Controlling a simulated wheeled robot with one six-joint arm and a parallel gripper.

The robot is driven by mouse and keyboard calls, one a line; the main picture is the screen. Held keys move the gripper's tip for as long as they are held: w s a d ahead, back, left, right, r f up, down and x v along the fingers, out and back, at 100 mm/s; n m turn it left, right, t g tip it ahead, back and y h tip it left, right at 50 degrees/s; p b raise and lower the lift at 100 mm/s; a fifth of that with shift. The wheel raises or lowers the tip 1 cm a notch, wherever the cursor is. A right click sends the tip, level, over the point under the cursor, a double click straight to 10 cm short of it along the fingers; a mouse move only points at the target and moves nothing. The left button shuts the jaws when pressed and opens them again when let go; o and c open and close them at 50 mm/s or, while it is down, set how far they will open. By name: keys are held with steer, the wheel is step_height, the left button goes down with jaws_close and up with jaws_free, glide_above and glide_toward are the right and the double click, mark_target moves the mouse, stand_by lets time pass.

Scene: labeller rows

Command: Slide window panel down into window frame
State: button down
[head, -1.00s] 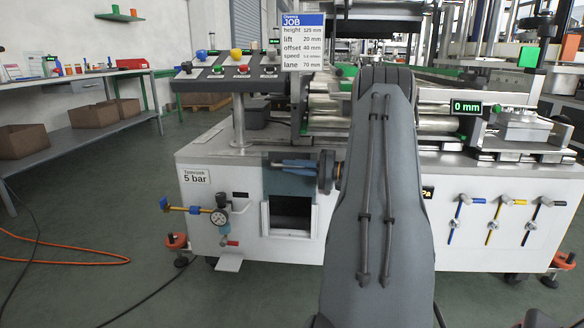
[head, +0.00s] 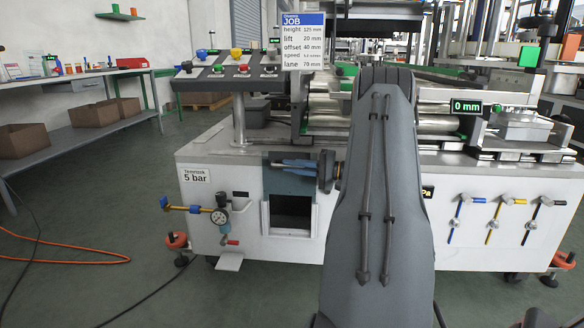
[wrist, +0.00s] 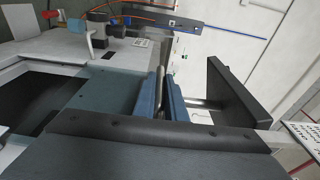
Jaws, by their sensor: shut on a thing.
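The window panel (head: 288,184) is a flat grey-blue plate standing upright against the white machine front, above the opening. The window frame (head: 266,218) is a white surround at the sides and bottom of a dark opening; the opening's lower part shows uncovered below the panel. My gripper (head: 284,163) reaches in from the right, its blue fingers across the panel's upper part. In the wrist view, the blue fingers (wrist: 163,97) are shut on a thin upright metal handle (wrist: 160,93) at the panel (wrist: 103,98). The dark opening lies left of it there.
A pressure gauge with blue and yellow valve parts (head: 218,216) juts out left of the opening. A control panel (head: 228,69) stands above on a post (head: 240,120). Coloured levers (head: 498,222) are at the right. My arm covers the machine's middle.

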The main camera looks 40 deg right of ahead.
mark_target(292, 188)
steer(key=shift+f+b, duration=1.75)
steer(key=shift+f, duration=2.4)
steer(key=c, duration=1.7)
jaws_free()
steer(key=shift+p+v, duration=1.2)
steer(key=shift+v, duration=2.75)
steer(key=shift+w+a, duration=0.1)
steer(key=shift+a, duration=0.05)
